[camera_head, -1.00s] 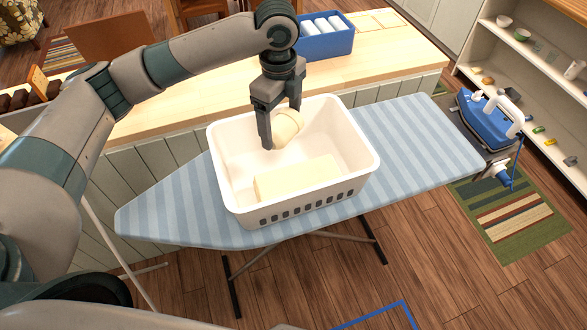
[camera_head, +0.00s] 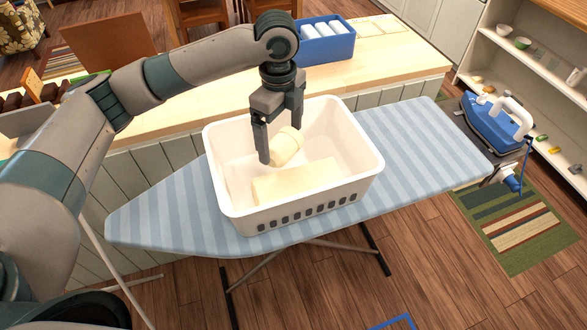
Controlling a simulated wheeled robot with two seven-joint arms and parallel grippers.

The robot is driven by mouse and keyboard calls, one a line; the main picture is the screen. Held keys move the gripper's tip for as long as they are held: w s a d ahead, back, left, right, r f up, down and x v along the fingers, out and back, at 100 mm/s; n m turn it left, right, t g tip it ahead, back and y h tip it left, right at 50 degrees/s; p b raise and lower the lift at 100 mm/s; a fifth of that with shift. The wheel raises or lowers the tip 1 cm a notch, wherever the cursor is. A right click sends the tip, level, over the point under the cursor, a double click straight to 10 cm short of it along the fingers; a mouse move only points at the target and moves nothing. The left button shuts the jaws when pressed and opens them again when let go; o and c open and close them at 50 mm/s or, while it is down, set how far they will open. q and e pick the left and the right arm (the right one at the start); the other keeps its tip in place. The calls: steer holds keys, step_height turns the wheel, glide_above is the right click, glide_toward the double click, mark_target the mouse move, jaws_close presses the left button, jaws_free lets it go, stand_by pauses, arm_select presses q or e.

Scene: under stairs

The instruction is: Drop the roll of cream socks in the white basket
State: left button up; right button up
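The roll of cream socks (camera_head: 287,147) is between the fingers of my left gripper (camera_head: 280,142), inside the upper part of the white basket (camera_head: 310,211). The basket stands on the blue striped ironing board (camera_head: 420,150). A cream block-shaped item (camera_head: 297,182) lies on the basket floor, below the roll. My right gripper does not show.
A blue iron (camera_head: 492,122) stands at the board's right end. Behind the board is a wooden counter (camera_head: 385,72) with a blue bin (camera_head: 326,46) of white rolls. White shelves (camera_head: 540,75) stand at the right. The board's right half is mostly clear.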

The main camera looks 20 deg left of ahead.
arm_select(q)
steer(key=shift+o, duration=0.3)
steer(key=shift+r, duration=0.65)
step_height(320, 180, up, 16)
steer(key=b, duration=0.3)
steer(key=shift+r, duration=0.1)
stand_by(0.6)
